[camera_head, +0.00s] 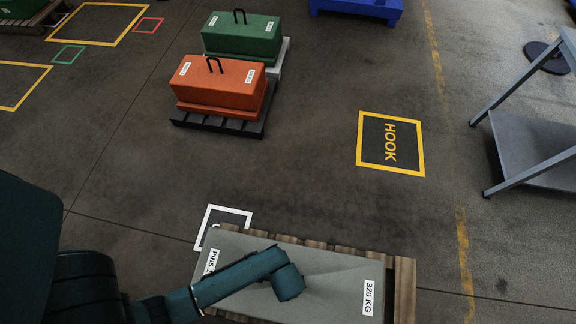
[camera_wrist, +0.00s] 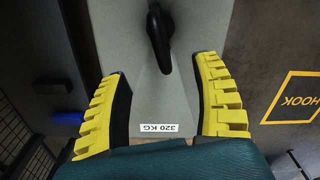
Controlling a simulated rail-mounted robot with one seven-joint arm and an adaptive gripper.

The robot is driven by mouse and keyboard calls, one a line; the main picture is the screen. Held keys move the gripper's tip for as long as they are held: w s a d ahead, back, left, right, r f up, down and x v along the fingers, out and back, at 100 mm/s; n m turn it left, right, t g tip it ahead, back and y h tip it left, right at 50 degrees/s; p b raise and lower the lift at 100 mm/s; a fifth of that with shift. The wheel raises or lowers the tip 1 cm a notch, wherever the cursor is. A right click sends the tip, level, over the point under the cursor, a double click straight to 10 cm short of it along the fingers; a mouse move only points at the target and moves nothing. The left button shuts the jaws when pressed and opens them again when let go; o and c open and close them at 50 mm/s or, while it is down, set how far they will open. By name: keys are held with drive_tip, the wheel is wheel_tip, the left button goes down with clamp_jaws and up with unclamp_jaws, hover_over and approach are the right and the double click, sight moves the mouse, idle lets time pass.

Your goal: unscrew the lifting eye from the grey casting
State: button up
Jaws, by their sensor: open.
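The grey casting (camera_head: 335,268) lies on a wooden pallet at the bottom of the head view, with a "320 KG" label at its right end. My arm crosses over it there and hides the lifting eye and my gripper. In the wrist view the casting (camera_wrist: 140,98) runs up the middle. The dark lifting eye (camera_wrist: 159,40) stands on its top, near the upper edge of the picture. My gripper (camera_wrist: 164,72) is open, its yellow fingers spread wide with nothing between them. The eye is beyond the fingertips, about midway between them.
A wooden pallet (camera_head: 404,290) carries the casting. An orange block (camera_head: 217,84) and a green block (camera_head: 243,36) with handles stand behind. A yellow HOOK square (camera_head: 390,143) marks the floor. A grey steel frame (camera_head: 530,145) stands right. The floor between is clear.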

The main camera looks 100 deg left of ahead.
wheel_tip(320, 180, down, 8)
drive_tip(key=b, duration=0.5)
drive_tip(key=shift+f+b, duration=0.15)
drive_tip(key=shift+b, duration=0.25)
drive_tip(key=shift+w, duration=0.1)
clamp_jaws()
